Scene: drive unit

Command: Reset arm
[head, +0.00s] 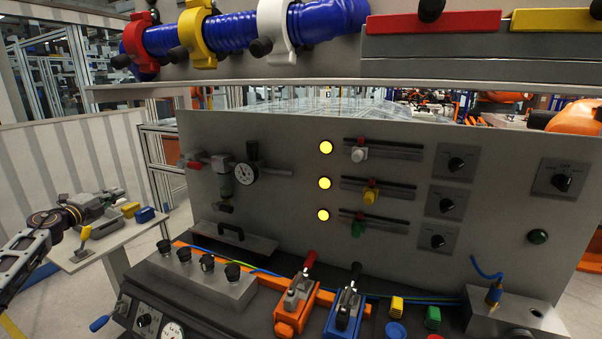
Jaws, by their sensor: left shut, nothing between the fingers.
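My left arm comes in from the left edge, and my left gripper (112,199) is at its end, over a small side table. The gripper looks shut and empty, and it is small and partly dark in this view. A yellow block and a blue block (145,214) are close to its fingertips on the right; I cannot tell whether it touches them. My right gripper is not in view.
The side table (122,236) also bears a yellow-handled tool (85,237). The grey drive unit panel (290,225) fills the middle, with lit yellow lamps, sliders and knobs. Orange (289,316) and blue (343,314) lever clamps stand in front. A shelf with a blue hose (230,33) overhangs above.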

